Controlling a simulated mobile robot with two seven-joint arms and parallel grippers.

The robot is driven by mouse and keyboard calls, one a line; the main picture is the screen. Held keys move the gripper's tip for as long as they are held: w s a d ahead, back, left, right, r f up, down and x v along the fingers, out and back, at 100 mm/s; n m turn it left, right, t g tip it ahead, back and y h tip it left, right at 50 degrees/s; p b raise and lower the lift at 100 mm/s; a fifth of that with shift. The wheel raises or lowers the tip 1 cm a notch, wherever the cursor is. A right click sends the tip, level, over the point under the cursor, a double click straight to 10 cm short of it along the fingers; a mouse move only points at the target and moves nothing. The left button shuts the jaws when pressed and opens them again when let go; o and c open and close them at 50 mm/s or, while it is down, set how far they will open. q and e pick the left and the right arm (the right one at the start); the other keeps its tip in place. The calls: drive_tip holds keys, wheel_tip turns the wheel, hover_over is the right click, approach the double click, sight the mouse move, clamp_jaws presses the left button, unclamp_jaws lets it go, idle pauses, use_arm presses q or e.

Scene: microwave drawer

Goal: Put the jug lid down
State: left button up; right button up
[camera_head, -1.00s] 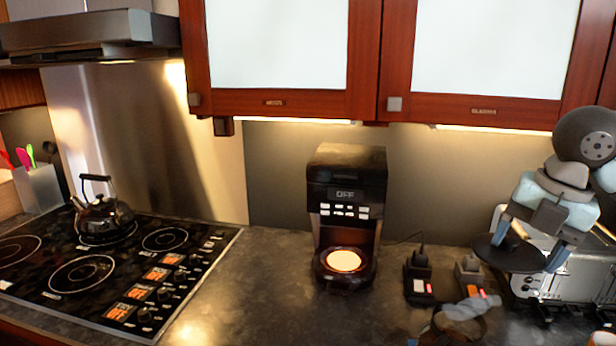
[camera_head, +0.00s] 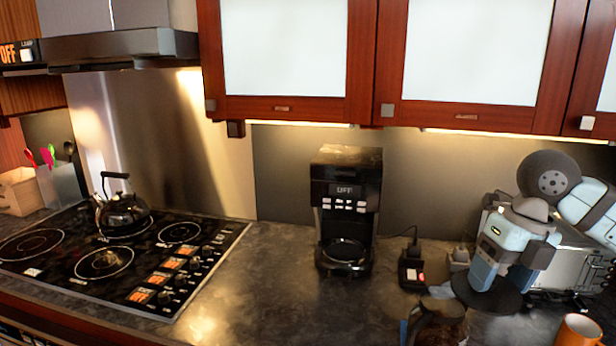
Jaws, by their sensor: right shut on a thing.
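The jug lid (camera_head: 512,300) is a dark round disc at the right of the head view. My right gripper (camera_head: 484,284) points down and is shut on it from above. The lid is low over the counter (camera_head: 270,290), and I cannot tell whether it touches. A dark rounded thing (camera_head: 437,326), perhaps the jug, stands left of it and is cut off by the bottom edge. I do not make out my left gripper.
A black coffee maker (camera_head: 346,180) stands at the middle back. Small dark devices (camera_head: 411,268) stand right of it. A silver appliance (camera_head: 565,268) is behind my right gripper. An orange mug (camera_head: 578,331) is at the lower right. The counter left of the coffee maker is clear.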

drive_tip(key=f+n, duration=0.1)
drive_tip(key=n, duration=0.2)
drive_tip(key=a+f+n+g+p, duration=0.1)
drive_tip(key=n, duration=0.2)
drive_tip(key=a+f+n+p, duration=0.1)
drive_tip(key=n, duration=0.2)
drive_tip(key=shift+w+f+g+h, duration=0.25)
drive_tip(key=shift+g+h, duration=0.05)
drive_tip(key=shift+h, duration=0.1)
drive_tip(key=s+a+f+n+t+h+p, duration=0.1)
drive_tip(key=f+n, duration=0.4)
drive_tip(key=n, duration=0.8)
drive_tip(key=s+a+f+n+h+p, duration=0.1)
drive_tip(key=f+n+p, duration=0.3)
drive_tip(key=n, duration=0.8)
drive_tip(key=shift+s+a+f+n+t+h, duration=0.4)
drive_tip(key=shift+a+f+h, duration=0.25)
drive_tip(key=shift+f+h, duration=0.2)
